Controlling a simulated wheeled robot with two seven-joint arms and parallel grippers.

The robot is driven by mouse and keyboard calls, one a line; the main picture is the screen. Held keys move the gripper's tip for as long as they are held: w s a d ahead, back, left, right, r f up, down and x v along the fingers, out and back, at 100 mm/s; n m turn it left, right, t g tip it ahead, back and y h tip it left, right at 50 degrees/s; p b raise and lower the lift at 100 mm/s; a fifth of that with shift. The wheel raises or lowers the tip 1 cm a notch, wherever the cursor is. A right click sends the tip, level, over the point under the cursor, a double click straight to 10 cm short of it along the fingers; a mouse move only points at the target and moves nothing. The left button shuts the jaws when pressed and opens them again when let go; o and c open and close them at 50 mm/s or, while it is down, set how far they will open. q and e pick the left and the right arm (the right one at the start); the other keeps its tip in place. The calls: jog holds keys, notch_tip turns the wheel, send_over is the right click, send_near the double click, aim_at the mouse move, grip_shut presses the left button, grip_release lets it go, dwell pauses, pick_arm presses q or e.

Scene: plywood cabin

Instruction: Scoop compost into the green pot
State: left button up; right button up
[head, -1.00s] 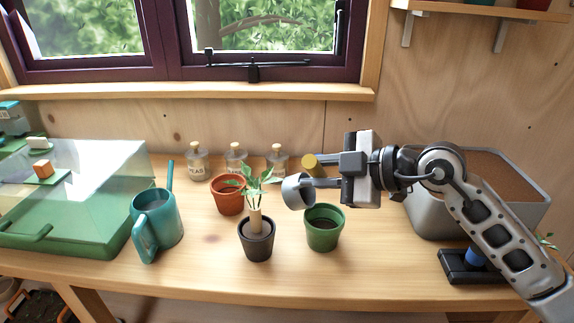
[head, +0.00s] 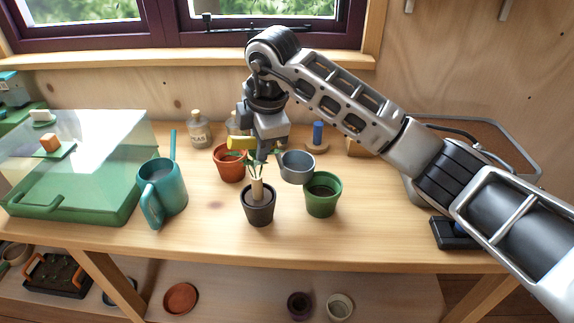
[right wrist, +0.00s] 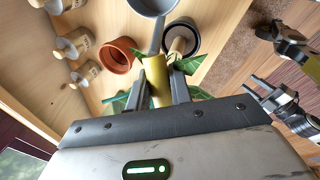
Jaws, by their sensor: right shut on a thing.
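The green pot (head: 322,203) stands upright on the bench with dark inside it. My right gripper (head: 262,147) is shut on the yellow handle (head: 241,143) of a scoop, which also shows between the fingers in the right wrist view (right wrist: 157,82). The scoop's grey cup (head: 297,168) hangs at the upper left of the green pot's rim, overlapping it slightly in the head view. I cannot tell whether the cup holds compost. The compost bin (head: 533,158) at the right is mostly hidden behind my arm. My left gripper does not show in the head view.
A black pot with a seedling (head: 259,210) stands just left of the green pot, its leaves close to my right gripper. A terracotta pot (head: 228,166), teal watering can (head: 165,192) and glass jar (head: 200,130) stand behind and left. The front bench strip is clear.

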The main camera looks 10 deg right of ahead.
jog(key=shift+w+a+f+g+h, duration=0.2)
jog(key=shift+a+f+g+h, duration=0.1)
jog(key=shift+f+g+h, duration=0.15)
jog(key=shift+r, duration=0.1)
jog(key=shift+w+v, duration=0.2)
jog(key=shift+v, duration=0.8)
jog(key=shift+w+v, duration=0.2)
jog(key=shift+v, duration=0.75)
jog(key=shift+a+r, duration=0.1)
